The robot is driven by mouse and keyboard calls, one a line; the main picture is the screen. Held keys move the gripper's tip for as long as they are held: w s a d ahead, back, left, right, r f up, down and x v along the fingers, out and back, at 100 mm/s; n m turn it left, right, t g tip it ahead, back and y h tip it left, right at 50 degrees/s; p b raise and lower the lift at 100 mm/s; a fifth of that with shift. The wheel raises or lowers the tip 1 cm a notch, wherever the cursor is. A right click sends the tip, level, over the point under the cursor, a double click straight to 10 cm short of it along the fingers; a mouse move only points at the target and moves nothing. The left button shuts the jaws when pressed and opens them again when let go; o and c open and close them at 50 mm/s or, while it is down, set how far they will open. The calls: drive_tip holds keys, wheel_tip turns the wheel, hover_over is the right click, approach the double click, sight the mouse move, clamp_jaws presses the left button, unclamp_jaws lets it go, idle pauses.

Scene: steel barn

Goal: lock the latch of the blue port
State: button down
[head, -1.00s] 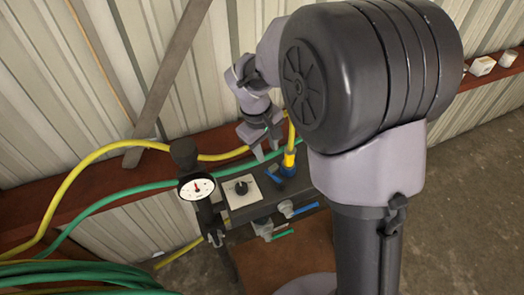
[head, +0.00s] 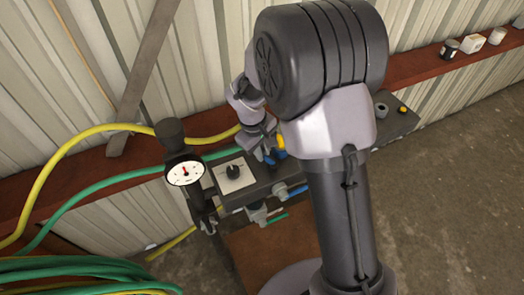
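The blue port (head: 280,154) shows as a small blue patch on the dark manifold block, with a yellow hose connector (head: 281,142) seated at it. My gripper (head: 264,157) points down right beside the port, on its left. The gripper's fingers are small and partly overlap the block, so I cannot tell whether they are open or touch the latch. The blue latch lever cannot be told apart from the port here. My arm hides the right side of the port and part of the block.
A pressure gauge (head: 185,173) and a white plate with a black knob (head: 233,174) stand left of the port. Blue (head: 298,190) and green (head: 274,219) valve handles stick out in front. Yellow (head: 80,147) and green (head: 110,181) hoses run left. Small containers (head: 473,43) stand on the red ledge.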

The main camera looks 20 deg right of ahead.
drive_tip(key=m, duration=0.1)
drive_tip(key=d+m, duration=0.1)
drive_tip(key=m, duration=0.2)
drive_tip(key=shift+w+d+g, duration=0.25)
drive_tip(key=shift+w+g, duration=0.1)
drive_tip(key=shift+g, duration=0.05)
drive_tip(key=c, duration=1.4)
unclamp_jaws()
